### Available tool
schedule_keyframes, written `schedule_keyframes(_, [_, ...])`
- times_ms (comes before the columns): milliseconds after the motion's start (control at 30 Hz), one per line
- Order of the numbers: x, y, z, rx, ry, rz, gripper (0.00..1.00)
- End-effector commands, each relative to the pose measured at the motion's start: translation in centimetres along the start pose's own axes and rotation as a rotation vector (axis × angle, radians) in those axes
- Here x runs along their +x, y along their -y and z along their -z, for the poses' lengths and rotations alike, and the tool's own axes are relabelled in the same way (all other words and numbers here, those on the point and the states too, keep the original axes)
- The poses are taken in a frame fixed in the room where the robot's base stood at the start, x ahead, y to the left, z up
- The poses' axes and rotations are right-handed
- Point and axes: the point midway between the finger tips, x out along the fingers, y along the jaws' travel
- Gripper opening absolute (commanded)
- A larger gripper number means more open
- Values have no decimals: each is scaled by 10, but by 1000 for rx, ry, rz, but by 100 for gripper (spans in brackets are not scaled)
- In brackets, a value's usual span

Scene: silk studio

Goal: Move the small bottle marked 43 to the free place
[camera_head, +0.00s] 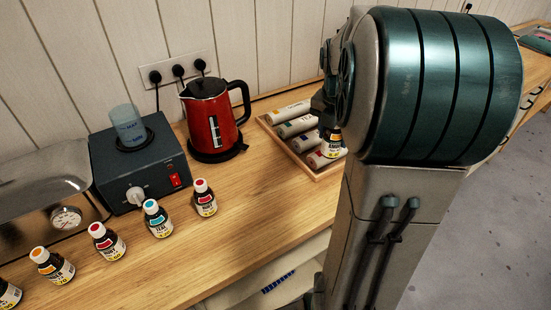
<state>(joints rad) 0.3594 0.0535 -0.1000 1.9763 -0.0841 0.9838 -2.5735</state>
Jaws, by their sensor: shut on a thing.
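A small dark bottle with a pale and orange label (333,145) shows at the wooden tray, partly hidden by my arm. My gripper (325,112) is just above it, dark and mostly hidden behind my arm, and is shut on this bottle. The number on its label is too small to read. A row of similar small bottles stands on the wooden counter: one with a red cap mark (205,198), a teal one (158,219), another red one (107,242), an orange one (52,266) and one cut by the left edge (8,294).
The wooden tray (268,130) holds several pale rolls (290,111). A red kettle (209,117) stands left of it. A dark hotplate box (140,168) bears a bluish beaker (127,126). Bare counter (250,215) lies in front.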

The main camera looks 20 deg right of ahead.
Motion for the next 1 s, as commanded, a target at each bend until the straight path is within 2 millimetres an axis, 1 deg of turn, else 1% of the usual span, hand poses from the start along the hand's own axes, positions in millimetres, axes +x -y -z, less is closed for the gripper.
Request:
schedule_keyframes(67, [0,-1,1,0,0,0,20])
schedule_keyframes(167, [6,-11,5,-3,-1,1,20])
schedule_keyframes(500, [45,-80,42,-8,-2,2,20])
schedule_keyframes(633, [56,-98,51,-4,-2,1,20])
schedule_keyframes(733, [61,-106,55,-1,-1,1,20])
schedule_keyframes(833, [67,-108,57,0,-1,1,20])
schedule_keyframes(1000, [92,-107,61,0,-3,4,20])
